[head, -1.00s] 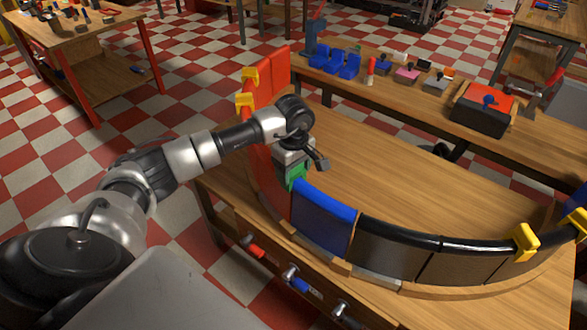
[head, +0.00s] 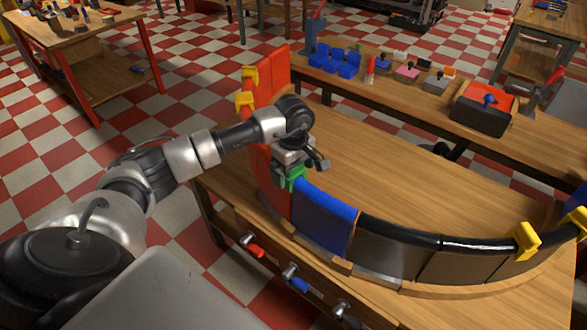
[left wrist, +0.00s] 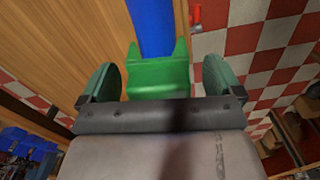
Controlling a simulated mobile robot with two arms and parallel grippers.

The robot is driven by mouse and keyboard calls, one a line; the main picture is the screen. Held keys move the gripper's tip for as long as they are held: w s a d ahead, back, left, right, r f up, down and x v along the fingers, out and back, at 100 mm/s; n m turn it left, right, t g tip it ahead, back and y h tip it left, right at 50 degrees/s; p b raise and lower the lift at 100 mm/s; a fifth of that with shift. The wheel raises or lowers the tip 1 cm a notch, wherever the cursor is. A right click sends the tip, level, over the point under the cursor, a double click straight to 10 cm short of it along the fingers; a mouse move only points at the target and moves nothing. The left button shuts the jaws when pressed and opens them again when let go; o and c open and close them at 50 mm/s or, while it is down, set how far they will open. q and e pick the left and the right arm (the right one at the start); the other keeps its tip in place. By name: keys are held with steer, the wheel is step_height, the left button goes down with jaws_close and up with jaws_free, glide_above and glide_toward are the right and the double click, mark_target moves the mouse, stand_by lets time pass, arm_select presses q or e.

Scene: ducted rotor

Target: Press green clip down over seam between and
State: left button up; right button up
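The green clip (head: 293,180) sits over the top edge of the curved wall, where the red panel (head: 277,203) meets the blue panel (head: 325,222). In the left wrist view the clip (left wrist: 158,77) is between my two fingers, with the blue top edge (left wrist: 152,25) running out beyond it. My left gripper (head: 288,172) is right at the clip. Its fingers stand apart on either side, with a visible gap at the right one, so it looks open. The gripper hides part of the clip and seam. My right gripper is not in view.
Yellow clips (head: 244,100) sit on the far red panels, and another yellow clip (head: 526,240) on the black panels at the right. The wooden table (head: 400,190) inside the curve is clear. A rear bench holds blue parts (head: 335,60) and a red-black box (head: 483,107).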

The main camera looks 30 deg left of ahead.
arm_select(q)
step_height(320, 180, up, 9)
steer(key=shift+w+r+b, duration=0.1)
steer(key=shift+r+b, duration=0.1)
steer(key=shift+b, duration=0.9)
steer(key=shift+r, duration=0.75)
